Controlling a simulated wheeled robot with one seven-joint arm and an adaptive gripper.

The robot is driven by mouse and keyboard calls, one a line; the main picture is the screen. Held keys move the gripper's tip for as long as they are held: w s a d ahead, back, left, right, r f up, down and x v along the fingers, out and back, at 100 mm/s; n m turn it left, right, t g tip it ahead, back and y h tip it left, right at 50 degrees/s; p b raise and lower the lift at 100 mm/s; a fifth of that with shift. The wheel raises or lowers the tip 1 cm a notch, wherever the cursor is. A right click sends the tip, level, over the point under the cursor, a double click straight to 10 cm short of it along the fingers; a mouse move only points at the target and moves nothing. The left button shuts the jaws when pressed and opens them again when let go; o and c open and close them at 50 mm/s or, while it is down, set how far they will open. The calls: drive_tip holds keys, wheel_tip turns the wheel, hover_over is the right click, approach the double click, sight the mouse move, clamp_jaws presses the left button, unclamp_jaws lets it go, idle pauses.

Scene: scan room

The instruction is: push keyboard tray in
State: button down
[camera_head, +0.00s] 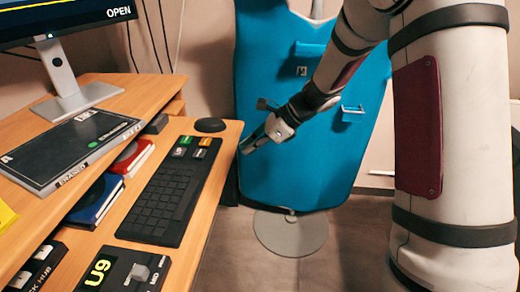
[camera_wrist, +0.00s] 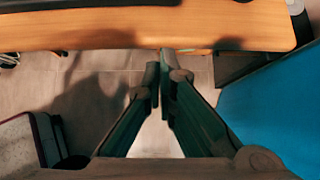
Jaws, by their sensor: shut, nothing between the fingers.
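The wooden keyboard tray (camera_head: 219,165) is pulled out from under the desk at the left of the head view. A black keyboard (camera_head: 165,200) and a dark round puck-like object (camera_head: 210,125) lie on it. In the wrist view the tray's edge (camera_wrist: 150,32) runs across the top. My gripper (camera_head: 246,147) is by the tray's right front edge, near its far corner. In the wrist view my gripper (camera_wrist: 160,70) is shut and empty, its fingertips close to the tray's edge. I cannot tell whether they touch it.
The desk top (camera_head: 150,90) holds a monitor stand (camera_head: 70,85) and a dark panel (camera_head: 70,145). Books (camera_head: 95,200) and a device with a "U9" display (camera_head: 120,272) are at the left. A blue apron-like panel (camera_head: 300,150) stands behind my gripper. Floor (camera_head: 340,250) is open at lower middle.

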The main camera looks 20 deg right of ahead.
sight(161, 141)
drive_tip(key=shift+a, duration=0.15)
drive_tip(key=w+a+p, duration=0.3)
drive_tip(key=a, duration=0.5)
drive_tip(key=w+a+p, duration=0.3)
drive_tip(key=a, duration=0.4)
drive_tip(key=w+a+p, duration=0.2)
drive_tip(key=w+a, duration=0.1)
drive_tip(key=a, duration=0.5)
drive_tip(key=shift+w+a+p, duration=0.3)
drive_tip(key=shift+w+p, duration=0.05)
drive_tip(key=shift+p, duration=0.05)
drive_tip(key=shift+d, duration=0.1)
